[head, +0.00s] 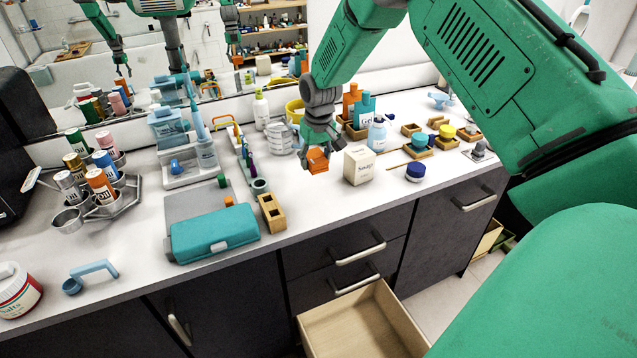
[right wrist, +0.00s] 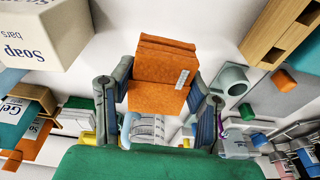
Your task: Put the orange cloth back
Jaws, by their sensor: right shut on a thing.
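The orange cloth (head: 317,162) is a small folded block held in my right gripper (head: 318,144), above the counter left of the soap box (head: 360,166). In the right wrist view the cloth (right wrist: 160,80) sits between the two fingers of my right gripper (right wrist: 160,98). It has a small pale label, and its folded layers show. The gripper is shut on it. My left gripper is not directly in view; only arm reflections show in the mirror (head: 160,62).
A wooden holder (head: 271,213) and a teal case (head: 214,234) stand left on the white counter (head: 310,210). Bottles, including a blue one (head: 377,133), and a dark-lidded jar (head: 415,173) stand right. An open drawer (head: 310,338) juts out below. Counter front is clear between holder and soap box.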

